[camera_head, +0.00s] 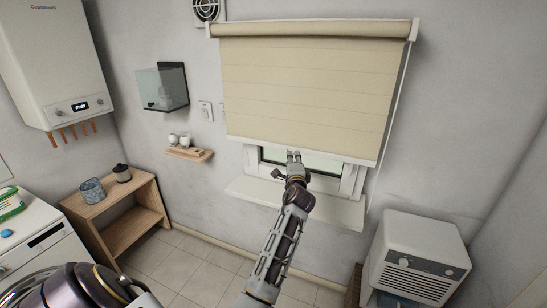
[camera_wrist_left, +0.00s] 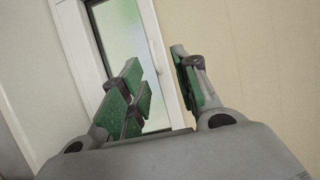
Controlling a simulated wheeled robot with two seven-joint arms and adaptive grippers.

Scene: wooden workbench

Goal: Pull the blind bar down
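The beige roller blind (camera_head: 305,85) hangs partly over the window, with its white blind bar (camera_head: 340,157) along the lower edge. My left gripper (camera_head: 294,156) is in front of the bar, near its middle. In the left wrist view, the gripper (camera_wrist_left: 160,85) is open, with green-padded fingers apart and nothing held. One finger overlaps the window glass and the other overlaps the blind fabric (camera_wrist_left: 240,60). The pale bar strip (camera_wrist_left: 165,60) shows between them. I cannot tell whether the fingers touch it. My right gripper is not in view.
The window (camera_head: 325,168) shows below the bar, above a white sill (camera_head: 335,208). A white appliance (camera_head: 415,255) stands at the lower right. A small wall shelf (camera_head: 190,154) and a wooden shelf unit (camera_head: 130,222) are to the left.

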